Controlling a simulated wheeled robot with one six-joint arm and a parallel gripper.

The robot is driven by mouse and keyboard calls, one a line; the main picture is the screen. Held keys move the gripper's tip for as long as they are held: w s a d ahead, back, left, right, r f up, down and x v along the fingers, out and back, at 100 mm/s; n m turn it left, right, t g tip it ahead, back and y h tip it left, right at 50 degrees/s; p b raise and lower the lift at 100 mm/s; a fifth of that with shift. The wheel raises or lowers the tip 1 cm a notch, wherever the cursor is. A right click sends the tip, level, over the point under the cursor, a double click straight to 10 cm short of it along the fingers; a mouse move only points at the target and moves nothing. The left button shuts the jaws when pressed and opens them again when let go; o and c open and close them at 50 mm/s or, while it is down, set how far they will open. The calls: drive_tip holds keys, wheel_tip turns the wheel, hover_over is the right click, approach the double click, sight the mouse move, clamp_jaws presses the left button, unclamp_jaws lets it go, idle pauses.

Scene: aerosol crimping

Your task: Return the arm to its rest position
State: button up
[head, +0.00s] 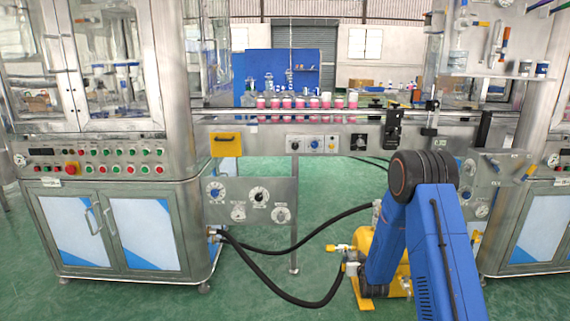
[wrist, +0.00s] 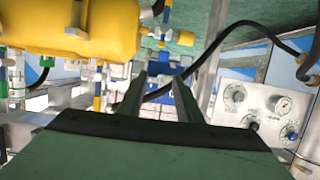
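My blue arm (head: 412,235) rises at the lower right of the head view and bends at a dark joint. My gripper is hidden in the head view. In the wrist view my gripper (wrist: 158,84) shows two grey fingers standing apart, open, with nothing seen held between them. A yellow tank (wrist: 70,25) is at the upper left of the wrist view, and it also shows partly behind my arm in the head view (head: 362,240).
A conveyor (head: 270,122) carries a row of pink-and-white cans (head: 300,102). A steel machine cabinet (head: 105,170) stands left. A black hose (head: 290,295) loops to the yellow tank. A gauge panel (wrist: 232,118) is right in the wrist view. Green floor (head: 235,285) lies open in front.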

drive_tip(key=s+r+g, duration=0.5)
drive_tip(key=s+r, duration=1.6)
drive_tip(key=r, duration=0.4)
drive_tip(key=s+r+g, duration=0.2)
drive_tip(key=s, duration=1.6)
drive_tip(key=s+a+r+g, duration=0.1)
drive_tip(key=s+r+g, duration=0.1)
drive_tip(key=s, duration=1.7)
drive_tip(key=shift+s+a+r+g, duration=0.2)
drive_tip(key=shift+r+g, duration=0.2)
drive_tip(key=shift+r, duration=0.4)
